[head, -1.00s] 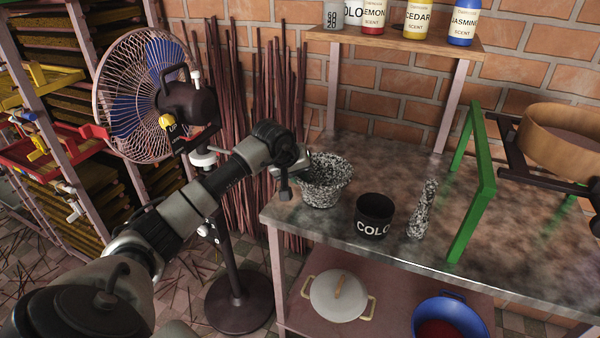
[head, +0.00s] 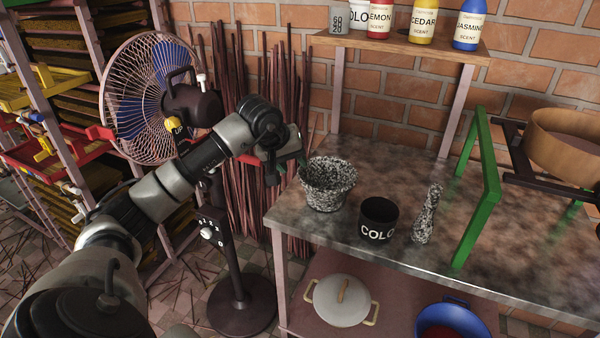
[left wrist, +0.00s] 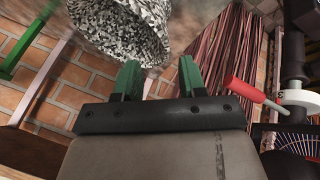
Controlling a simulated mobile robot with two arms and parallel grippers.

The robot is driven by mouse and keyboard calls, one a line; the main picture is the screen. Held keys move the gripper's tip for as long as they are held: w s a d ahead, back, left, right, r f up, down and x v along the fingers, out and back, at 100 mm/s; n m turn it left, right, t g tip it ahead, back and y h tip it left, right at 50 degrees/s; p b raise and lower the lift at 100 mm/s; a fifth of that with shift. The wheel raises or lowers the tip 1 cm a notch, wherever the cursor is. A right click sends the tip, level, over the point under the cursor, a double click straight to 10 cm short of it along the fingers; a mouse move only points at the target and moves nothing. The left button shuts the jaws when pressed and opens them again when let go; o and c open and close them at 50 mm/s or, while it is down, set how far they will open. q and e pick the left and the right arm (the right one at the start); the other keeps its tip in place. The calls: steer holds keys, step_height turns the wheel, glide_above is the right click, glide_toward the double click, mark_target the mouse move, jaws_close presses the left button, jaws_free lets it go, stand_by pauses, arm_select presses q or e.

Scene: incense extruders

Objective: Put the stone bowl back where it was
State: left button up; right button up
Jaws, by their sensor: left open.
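The stone bowl (head: 327,190), speckled black and white, stands upright on the left end of the metal-topped table (head: 400,172). My left gripper (head: 301,162) is open beside the bowl's left rim. In the left wrist view, the two green fingers (left wrist: 158,78) are spread with nothing held between them. The bowl (left wrist: 125,30) shows just past the fingertips there. I cannot tell whether a finger touches it. My right gripper is in neither view.
A black labelled pot (head: 378,222) and a speckled pestle (head: 427,216) stand right of the bowl. A green frame (head: 487,190) is farther right. A standing fan (head: 165,95) and thin sticks (head: 245,110) are left of the table. A shelf (head: 410,42) holds scent bottles.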

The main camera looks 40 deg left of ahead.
arm_select(q)
steer(key=v, duration=0.3)
steer(key=shift+s+r, duration=0.2)
steer(key=shift+r, duration=0.1)
